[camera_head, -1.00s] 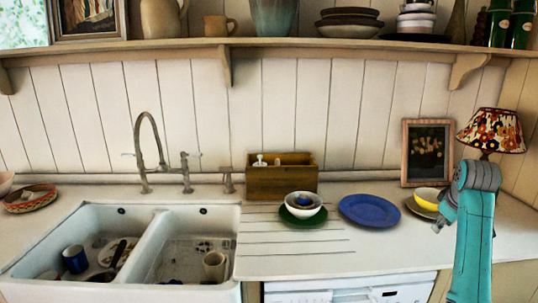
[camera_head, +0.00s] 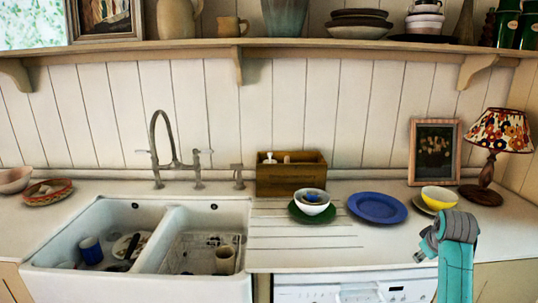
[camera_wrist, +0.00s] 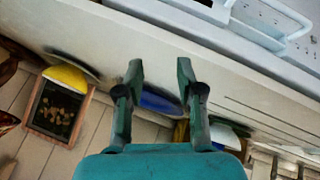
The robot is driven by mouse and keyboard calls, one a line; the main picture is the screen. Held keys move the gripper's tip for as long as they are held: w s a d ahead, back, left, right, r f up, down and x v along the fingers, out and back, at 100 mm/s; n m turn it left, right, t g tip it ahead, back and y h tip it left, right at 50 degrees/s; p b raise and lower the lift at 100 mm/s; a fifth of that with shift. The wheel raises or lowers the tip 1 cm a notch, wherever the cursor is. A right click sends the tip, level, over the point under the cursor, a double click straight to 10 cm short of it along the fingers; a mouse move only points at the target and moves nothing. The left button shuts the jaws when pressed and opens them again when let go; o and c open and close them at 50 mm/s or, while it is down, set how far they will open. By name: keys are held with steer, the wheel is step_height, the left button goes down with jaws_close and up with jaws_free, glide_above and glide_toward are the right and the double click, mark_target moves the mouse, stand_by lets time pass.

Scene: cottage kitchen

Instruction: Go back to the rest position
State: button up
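My gripper shows in the wrist view (camera_wrist: 160,72) with its two dark teal fingers spread apart and nothing between them. Beyond the fingers, part of the blue plate (camera_wrist: 158,103) shows on the counter, apart from them. In the head view my teal arm stands at the lower right, in front of the counter; the fingers cannot be made out there.
On the counter (camera_head: 300,255) are a blue plate (camera_head: 377,208), a yellow bowl (camera_head: 439,197), a white bowl (camera_head: 311,202), a wooden box (camera_head: 291,174), a picture frame (camera_head: 434,151) and a lamp (camera_head: 499,131). A double sink (camera_head: 150,285) holds mugs at left.

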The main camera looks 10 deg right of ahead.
steer(key=s+a+f+t, duration=0.2)
steer(key=s+a+f, duration=0.2)
steer(key=a+f, duration=0.65)
steer(key=s+a+f+t, duration=0.1)
steer(key=s+a+f, duration=0.4)
steer(key=a+f, duration=0.55)
steer(key=s+a+f+t, duration=0.1)
steer(key=s+a+f, duration=0.3)
steer(key=s+a, duration=0.35)
steer(key=s+a+r+t+y, duration=0.1)
steer(key=s+a+r+t, duration=0.1)
steer(key=s+a, duration=0.5)
steer(key=s+a+r+t+y, duration=0.1)
steer(key=s+a, duration=0.2)
steer(key=s, duration=0.7)
steer(key=s+a+r+t+y, duration=0.2)
steer(key=s+a+r, duration=0.1)
steer(key=s+r, duration=0.9)
steer(key=shift+s+a+r+m, duration=0.3)
steer(key=shift+s+m, duration=0.1)
steer(key=shift+s, duration=0.35)
